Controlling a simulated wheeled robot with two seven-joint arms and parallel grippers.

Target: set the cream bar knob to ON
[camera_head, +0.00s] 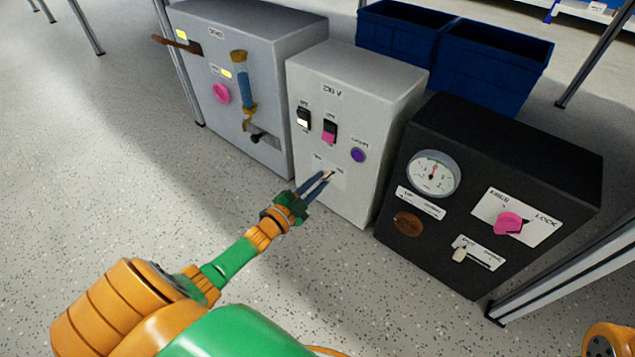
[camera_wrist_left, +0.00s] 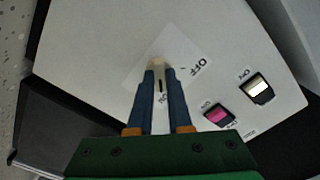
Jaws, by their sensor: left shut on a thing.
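The cream bar knob (camera_wrist_left: 155,64) sits on a pale label plate (camera_wrist_left: 177,45) on the front of the light grey middle box (camera_head: 322,112). The word OFF is readable beside it in the left wrist view; the other label is mostly hidden by a finger. In the head view the knob (camera_head: 329,175) shows only as a small bit at the fingertips. My left gripper (camera_head: 324,179) has its two blue fingers on either side of the knob, shut on it. Which label the knob points at I cannot tell. My right gripper is out of view.
On the same box are a white rocker (camera_head: 303,117), a pink rocker (camera_head: 329,132) and a purple button (camera_head: 358,155). A grey box (camera_head: 262,40) stands to the left, a black box (camera_head: 540,160) to the right. Blue bins (camera_head: 490,65) stand behind. The front floor is open.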

